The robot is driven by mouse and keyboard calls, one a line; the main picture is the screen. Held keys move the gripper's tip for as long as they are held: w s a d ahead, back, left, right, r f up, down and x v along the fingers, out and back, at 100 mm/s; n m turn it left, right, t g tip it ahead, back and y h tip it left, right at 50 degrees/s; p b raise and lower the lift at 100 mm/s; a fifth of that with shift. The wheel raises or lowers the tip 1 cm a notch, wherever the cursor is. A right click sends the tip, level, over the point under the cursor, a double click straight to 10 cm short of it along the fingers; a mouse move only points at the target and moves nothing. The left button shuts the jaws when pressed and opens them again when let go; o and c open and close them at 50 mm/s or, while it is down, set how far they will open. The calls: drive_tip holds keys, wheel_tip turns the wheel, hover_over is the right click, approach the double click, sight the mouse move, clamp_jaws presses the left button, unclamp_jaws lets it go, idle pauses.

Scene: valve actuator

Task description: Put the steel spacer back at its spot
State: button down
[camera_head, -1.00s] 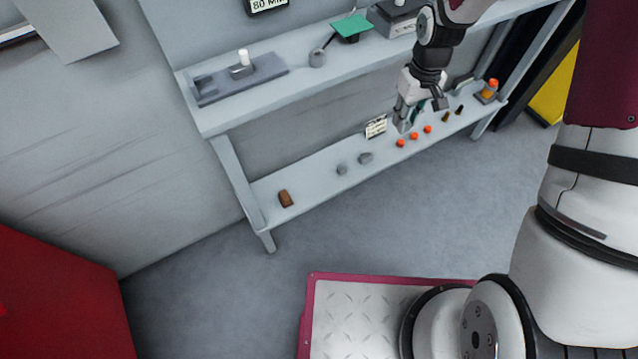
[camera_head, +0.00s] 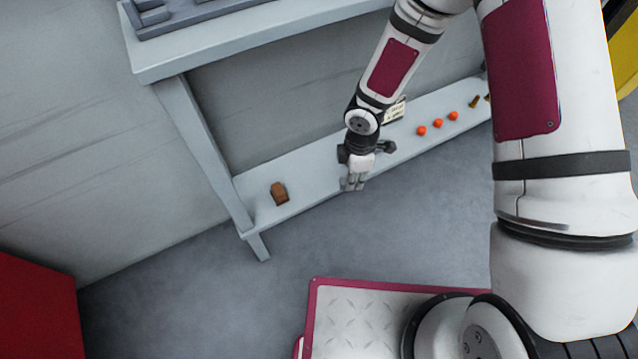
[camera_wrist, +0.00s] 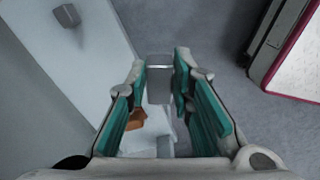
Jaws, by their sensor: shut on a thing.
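My gripper (camera_head: 355,184) is at the front edge of the lower shelf (camera_head: 312,172), pointing down. In the wrist view my gripper (camera_wrist: 160,88) has its teal-lined fingers on both sides of a grey metallic block, the steel spacer (camera_wrist: 159,76), and is shut on it. Behind the spacer the wrist view shows grey floor, beside the shelf edge.
A brown block (camera_head: 279,193) lies at the shelf's left end; it also shows in the wrist view (camera_wrist: 135,120). A grey piece (camera_wrist: 67,15) sits farther along the shelf. Orange pieces (camera_head: 438,123) and a label card (camera_head: 394,111) are to the right. The upper shelf (camera_head: 215,38) overhangs behind.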

drive_tip(key=s+a+f+n+b, duration=0.3)
drive_tip(key=s+f+n+b, duration=0.15)
drive_tip(key=f, duration=0.45)
drive_tip(key=w+a, duration=0.2)
drive_tip(key=w, duration=0.3)
drive_tip(key=w+a+f, duration=0.1)
drive_tip(key=w+a, duration=0.1)
drive_tip(key=w, duration=0.2)
drive_tip(key=w+a+b, duration=0.1)
drive_tip(key=w, duration=0.4)
drive_tip(key=shift+w+a+f, duration=0.15)
drive_tip(key=shift+w+a, duration=0.15)
drive_tip(key=shift+a, duration=0.1)
drive_tip(key=shift+w+f, duration=0.2)
drive_tip(key=shift+w, duration=0.05)
drive_tip(key=shift+f+b, duration=0.9)
drive_tip(key=shift+f, duration=0.6)
drive_tip(key=shift+f, duration=0.15)
drive_tip(key=c, duration=1.5)
unclamp_jaws()
drive_tip(key=shift+o, duration=0.4)
